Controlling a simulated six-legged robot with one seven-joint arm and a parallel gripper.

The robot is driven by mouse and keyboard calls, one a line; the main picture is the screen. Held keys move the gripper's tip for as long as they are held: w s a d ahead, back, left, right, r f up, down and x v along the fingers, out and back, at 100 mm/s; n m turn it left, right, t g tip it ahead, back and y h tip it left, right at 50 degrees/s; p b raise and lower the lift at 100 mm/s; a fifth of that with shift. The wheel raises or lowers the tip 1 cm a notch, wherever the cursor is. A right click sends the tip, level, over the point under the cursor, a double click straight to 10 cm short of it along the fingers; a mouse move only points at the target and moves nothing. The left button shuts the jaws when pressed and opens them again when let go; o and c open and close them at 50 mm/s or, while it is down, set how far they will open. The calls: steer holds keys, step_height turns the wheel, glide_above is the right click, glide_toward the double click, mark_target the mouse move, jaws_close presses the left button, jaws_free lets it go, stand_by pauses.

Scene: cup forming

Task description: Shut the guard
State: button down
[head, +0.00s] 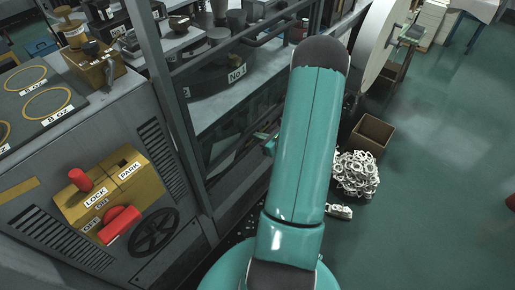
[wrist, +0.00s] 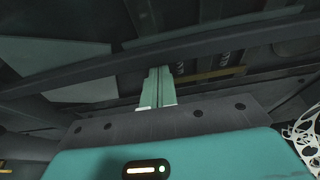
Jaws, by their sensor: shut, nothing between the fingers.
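A dark metal frame of posts and rails, which looks like the guard (head: 170,108), stands in front of the machine in the head view. I cannot tell how far open it is. In the wrist view a long dark rail (wrist: 60,77) crosses close to my gripper (wrist: 157,75). The gripper's two pale green fingers are together with nothing between them. I cannot tell whether they touch the rail. In the head view my arm hides most of the gripper and part of the frame.
A control cabinet at left carries a yellow LOCK/PARK panel (head: 108,190), a red knob (head: 119,224) and a black handwheel (head: 154,233). A brown box (head: 371,133) and a pile of white rings (head: 355,174) lie on the floor.

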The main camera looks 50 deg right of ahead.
step_height(320, 180, up, 17)
steer(key=shift+f, duration=0.1)
steer(key=shift+d+r, duration=0.1)
steer(key=shift+r, duration=0.15)
steer(key=shift+w+r, duration=0.1)
step_height(320, 180, down, 4)
steer(key=shift+f, duration=0.1)
glide_toward(254, 108)
steer(key=shift+s+d, duration=0.1)
steer(key=shift+s, duration=1)
